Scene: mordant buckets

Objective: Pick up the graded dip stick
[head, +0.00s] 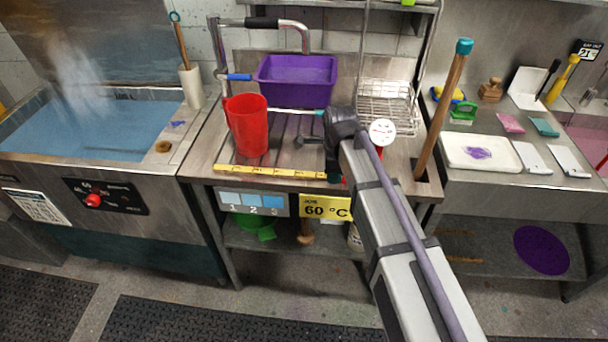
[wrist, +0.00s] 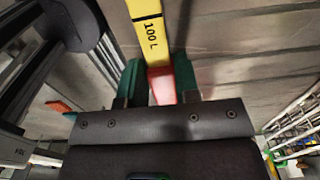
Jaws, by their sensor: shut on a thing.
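The graded dip stick (head: 270,172) is a flat yellow bar with black marks along the front edge of the slatted steel table. In the wrist view the dip stick (wrist: 150,35) reads "100 L" and has a red end. My gripper (wrist: 160,80) is shut on that red end, with a green finger on each side.
A red jug (head: 248,125) stands just behind the stick, and a purple tub (head: 297,80) is further back. A wooden pole (head: 442,110) stands upright at the table's right. A water-filled basin (head: 90,125) is at left. A wire rack (head: 388,103) is at the back right.

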